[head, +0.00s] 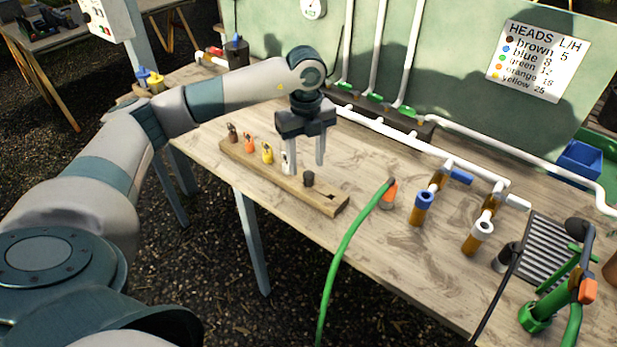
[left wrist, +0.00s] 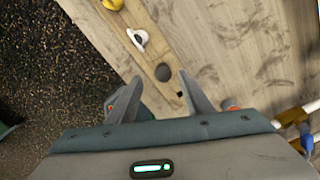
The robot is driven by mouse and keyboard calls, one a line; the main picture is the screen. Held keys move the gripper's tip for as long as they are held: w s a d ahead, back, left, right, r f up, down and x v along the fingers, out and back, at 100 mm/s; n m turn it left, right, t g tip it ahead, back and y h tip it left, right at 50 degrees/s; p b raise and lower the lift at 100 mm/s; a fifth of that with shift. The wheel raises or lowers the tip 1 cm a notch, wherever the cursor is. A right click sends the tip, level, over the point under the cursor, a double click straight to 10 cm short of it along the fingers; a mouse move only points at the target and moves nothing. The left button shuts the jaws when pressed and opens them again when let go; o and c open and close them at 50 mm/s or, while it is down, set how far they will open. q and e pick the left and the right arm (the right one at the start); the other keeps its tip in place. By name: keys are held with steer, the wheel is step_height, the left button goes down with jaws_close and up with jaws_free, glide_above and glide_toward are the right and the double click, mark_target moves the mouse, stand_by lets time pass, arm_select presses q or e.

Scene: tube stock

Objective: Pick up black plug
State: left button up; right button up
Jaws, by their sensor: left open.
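The black plug (head: 309,178) stands in the wooden strip (head: 325,202) near its right end, at the front edge of the table. In the left wrist view the black plug (left wrist: 163,72) shows as a dark round top just beyond the gap between my fingers. My left gripper (head: 305,168) is open and empty and points down above the strip, close to the plug and to the white plug (head: 287,161). The left wrist view also shows my left gripper's two spread fingers (left wrist: 160,90). My right gripper is not in view.
Brown, orange and yellow plugs (head: 267,152) stand left of the white one in the same strip. A green hose (head: 345,245) with an orange end lies right of the strip. White pipes and a manifold (head: 385,122) run behind. Bare tabletop (head: 340,155) lies between.

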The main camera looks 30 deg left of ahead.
mark_target(308, 174)
arm_select(q)
steer(key=shift+d+f+p, duration=0.1)
steer(key=shift+f+p, duration=0.3)
steer(key=shift+w+d+f+p, duration=0.1)
steer(key=shift+w+f+p, duration=0.05)
steer(key=shift+f+p, duration=0.65)
step_height(308, 174, down, 2)
steer(key=shift+f, duration=0.4)
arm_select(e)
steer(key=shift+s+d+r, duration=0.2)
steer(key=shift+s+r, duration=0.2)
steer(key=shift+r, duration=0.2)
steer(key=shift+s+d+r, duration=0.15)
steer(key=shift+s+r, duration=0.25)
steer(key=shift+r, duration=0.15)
arm_select(q)
steer(key=c, duration=1.1)
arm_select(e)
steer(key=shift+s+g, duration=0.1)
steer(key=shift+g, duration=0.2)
